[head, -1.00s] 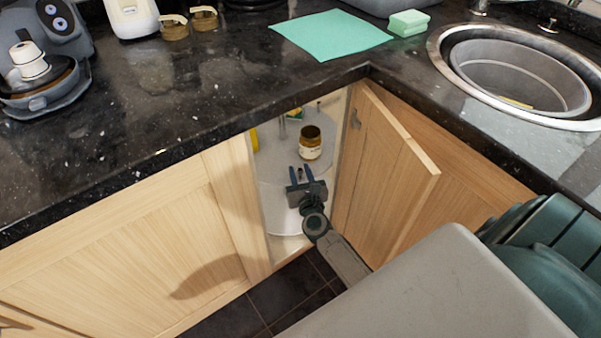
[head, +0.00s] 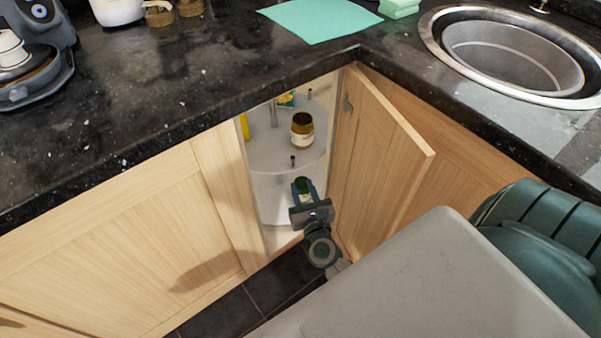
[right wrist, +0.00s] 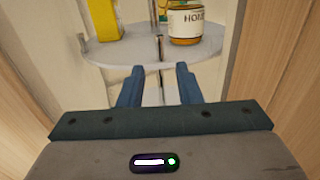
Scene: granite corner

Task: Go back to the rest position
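My right gripper (head: 304,184) is open at the mouth of the open corner cabinet, its fingers pointing inward. In the right wrist view the two blue fingers (right wrist: 159,72) stand apart with nothing held between them. A honey jar (head: 302,130) stands upright on the round cabinet shelf (head: 275,148), beyond the fingertips and apart from them. The jar also shows in the right wrist view (right wrist: 189,24), cut by the top edge. A small dark green patch shows between the fingers in the head view; I cannot tell what it is. My left gripper is out of view.
The cabinet door (head: 385,165) stands open to the right of my right gripper. A yellow item (right wrist: 107,20) is on the shelf at the left. The black countertop (head: 190,90) overhangs the opening. A sink (head: 515,55) is at the upper right.

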